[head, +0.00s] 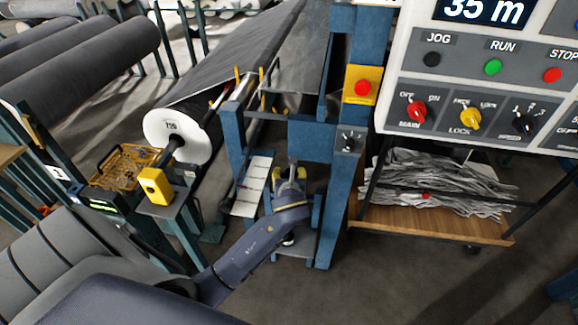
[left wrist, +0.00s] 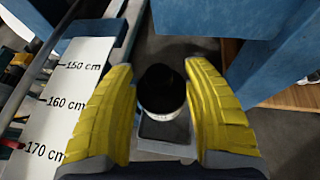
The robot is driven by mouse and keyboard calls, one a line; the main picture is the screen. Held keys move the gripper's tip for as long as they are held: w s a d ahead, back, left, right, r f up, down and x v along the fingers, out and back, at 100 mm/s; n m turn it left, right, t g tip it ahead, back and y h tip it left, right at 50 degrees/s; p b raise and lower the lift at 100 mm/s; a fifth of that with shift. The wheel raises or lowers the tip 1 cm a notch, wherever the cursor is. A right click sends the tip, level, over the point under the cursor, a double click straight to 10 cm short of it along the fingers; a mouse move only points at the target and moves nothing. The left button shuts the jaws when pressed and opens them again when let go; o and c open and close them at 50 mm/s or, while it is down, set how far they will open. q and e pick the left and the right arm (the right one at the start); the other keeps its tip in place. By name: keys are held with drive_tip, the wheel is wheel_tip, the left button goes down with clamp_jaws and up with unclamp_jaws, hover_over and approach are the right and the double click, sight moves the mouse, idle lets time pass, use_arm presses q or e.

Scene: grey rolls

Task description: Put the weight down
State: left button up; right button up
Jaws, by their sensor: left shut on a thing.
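My left gripper (head: 290,174) reaches in beside the blue frame, with its two yellow fingers pointing away from the head camera. In the left wrist view the weight (left wrist: 162,92), a small cylinder with a black top and a pale lower band, sits between the yellow fingers (left wrist: 160,100). The gripper is shut on it, though the contact itself is hard to see. A light grey plate (left wrist: 160,132) shows below the weight; I cannot tell whether they touch. My right gripper is not in view.
A white length scale (left wrist: 75,100) lies left of the gripper, also seen in the head view (head: 251,187). Blue posts (head: 342,190) stand close on the right. A control panel (head: 480,75), a wooden cart (head: 430,222) and a large grey roll (head: 215,110) surround the spot.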

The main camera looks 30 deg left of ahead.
use_arm(q)
drive_tip(key=shift+w+f, duration=0.1)
drive_tip(key=shift+f, duration=5.7)
drive_tip(key=o, duration=1.6)
drive_tip(key=shift+f, duration=0.25)
drive_tip(key=shift+c, duration=0.2)
